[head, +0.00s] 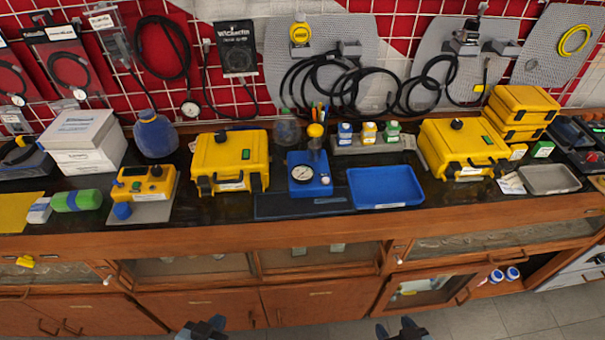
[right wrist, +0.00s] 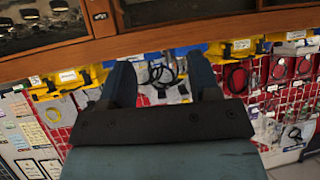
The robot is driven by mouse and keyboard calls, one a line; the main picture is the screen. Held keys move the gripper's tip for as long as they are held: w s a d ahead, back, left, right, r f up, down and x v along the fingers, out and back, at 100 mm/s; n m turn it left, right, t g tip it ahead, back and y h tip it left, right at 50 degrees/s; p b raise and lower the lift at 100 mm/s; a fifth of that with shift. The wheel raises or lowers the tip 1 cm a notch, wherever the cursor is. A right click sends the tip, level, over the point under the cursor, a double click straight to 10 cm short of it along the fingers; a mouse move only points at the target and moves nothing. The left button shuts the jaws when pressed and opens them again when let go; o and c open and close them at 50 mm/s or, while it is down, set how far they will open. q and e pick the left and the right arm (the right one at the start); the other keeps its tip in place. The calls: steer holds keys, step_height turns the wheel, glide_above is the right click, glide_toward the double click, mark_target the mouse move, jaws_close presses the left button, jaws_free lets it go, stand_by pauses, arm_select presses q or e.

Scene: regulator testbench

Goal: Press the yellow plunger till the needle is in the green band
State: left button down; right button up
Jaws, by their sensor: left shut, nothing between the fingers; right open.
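The yellow plunger (head: 315,130) stands on top of the blue regulator box (head: 309,180) on the black bench top. The round white gauge (head: 303,174) is on the front of the box; its needle and green band are too small to read. My left gripper (head: 208,326) is shut and empty at the bottom of the head view, in front of the cabinets and well away from the plunger. My right gripper (head: 402,327) is also low in front of the cabinets. In the right wrist view my right gripper (right wrist: 165,80) has its fingers apart with nothing between them.
A blue tray (head: 352,187) lies right of the regulator. Yellow cases (head: 231,160) stand to either side, and a rack of small bottles (head: 372,145) is behind the tray. The wooden bench edge (head: 330,222) lies between my grippers and the bench top.

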jaws_close()
stand_by(1.5)
